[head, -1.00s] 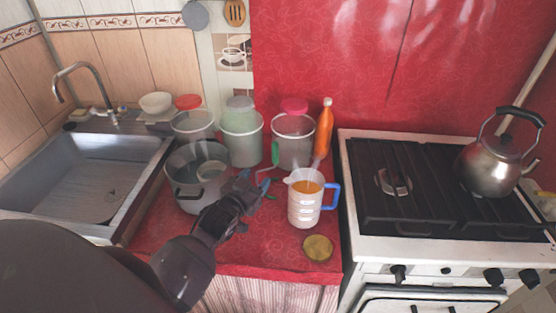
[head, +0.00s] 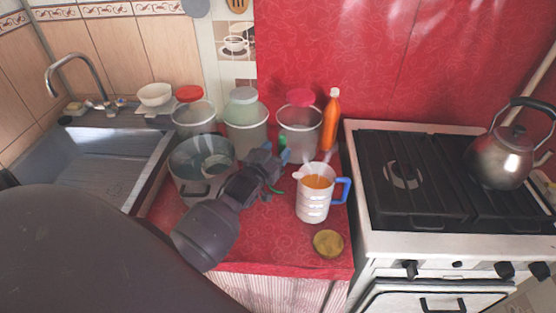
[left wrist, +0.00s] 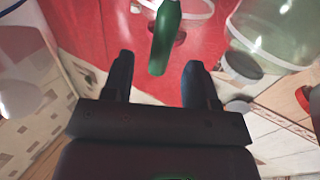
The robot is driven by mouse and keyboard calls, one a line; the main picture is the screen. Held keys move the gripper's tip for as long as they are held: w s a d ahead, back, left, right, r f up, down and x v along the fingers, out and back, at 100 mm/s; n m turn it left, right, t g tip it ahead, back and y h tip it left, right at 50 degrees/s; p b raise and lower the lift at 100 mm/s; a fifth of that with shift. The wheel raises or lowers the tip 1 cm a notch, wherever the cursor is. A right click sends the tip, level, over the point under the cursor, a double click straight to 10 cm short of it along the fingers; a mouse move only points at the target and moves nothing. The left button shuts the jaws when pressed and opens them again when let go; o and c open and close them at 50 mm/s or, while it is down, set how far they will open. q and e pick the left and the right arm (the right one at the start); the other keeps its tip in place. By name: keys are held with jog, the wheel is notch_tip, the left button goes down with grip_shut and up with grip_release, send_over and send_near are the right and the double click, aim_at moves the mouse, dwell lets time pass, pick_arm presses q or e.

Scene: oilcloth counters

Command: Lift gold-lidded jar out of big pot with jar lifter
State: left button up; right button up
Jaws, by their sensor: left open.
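The big grey pot (head: 178,183) stands on the red counter beside the sink. A pale, glassy round shape (head: 215,166) shows inside it; I cannot make out a gold lid there. My left gripper (head: 279,158) is right of the pot, open and empty. The jar lifter's green handle (left wrist: 165,38) shows in the left wrist view, just beyond the fingertips (left wrist: 160,65) and roughly in line with the gap. In the head view the gripper mostly hides the lifter; a green bit (head: 277,189) shows beside it. My right gripper is out of view.
A measuring jug (head: 312,203) of orange liquid stands close right of my gripper, with a gold disc (head: 328,243) in front. The stove (head: 385,238) is right.

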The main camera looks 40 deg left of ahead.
aim_at(281, 144)
pick_arm(q)
jog(key=shift+w+a+r, duration=0.15)
jog(key=shift+w, duration=1.3)
jog(key=shift+w+a+r, duration=0.15)
jog(key=shift+w, duration=1.25)
jog(key=shift+c, duration=0.5)
grip_shut()
